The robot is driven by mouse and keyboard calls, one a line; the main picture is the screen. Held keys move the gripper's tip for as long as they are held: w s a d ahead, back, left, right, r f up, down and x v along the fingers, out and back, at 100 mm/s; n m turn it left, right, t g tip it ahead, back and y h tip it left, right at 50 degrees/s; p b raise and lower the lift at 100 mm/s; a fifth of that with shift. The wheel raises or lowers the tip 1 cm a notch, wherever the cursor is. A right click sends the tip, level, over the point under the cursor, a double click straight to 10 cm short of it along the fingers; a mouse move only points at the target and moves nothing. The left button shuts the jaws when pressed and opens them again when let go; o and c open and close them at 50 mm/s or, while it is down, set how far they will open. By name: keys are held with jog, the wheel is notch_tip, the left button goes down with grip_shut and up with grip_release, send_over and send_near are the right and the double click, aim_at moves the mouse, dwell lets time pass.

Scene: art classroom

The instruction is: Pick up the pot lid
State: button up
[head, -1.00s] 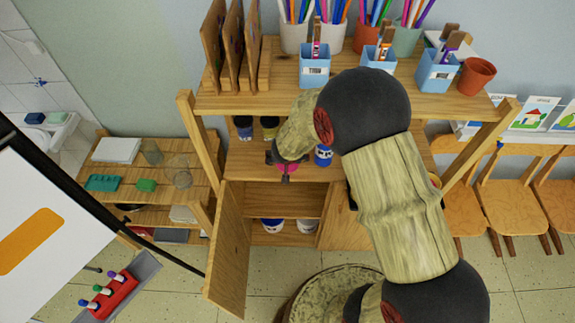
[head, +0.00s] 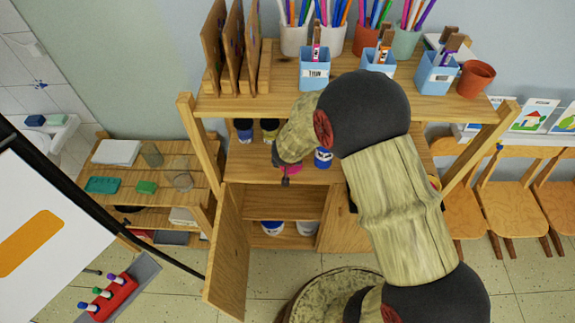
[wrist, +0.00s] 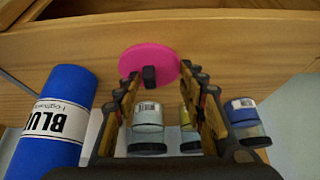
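The pot lid (wrist: 140,62) is a bright pink disc with a black knob (wrist: 149,77) in the wrist view. It lies on the wooden shelf, and a small part of the pink lid (head: 294,169) shows beside my gripper in the head view. My gripper (wrist: 162,77) is open and empty. Its two fingers point toward the lid, with the knob between their tips in the picture. I cannot tell whether they touch it. In the head view my gripper (head: 286,181) is mostly hidden by my own wrist.
Other jars (wrist: 147,128) show between the fingers. The upper shelf (head: 345,102) overhangs, and a cabinet door (head: 228,258) stands open below.

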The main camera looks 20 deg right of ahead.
jog(key=c, duration=0.4)
jog(key=shift+r, duration=0.1)
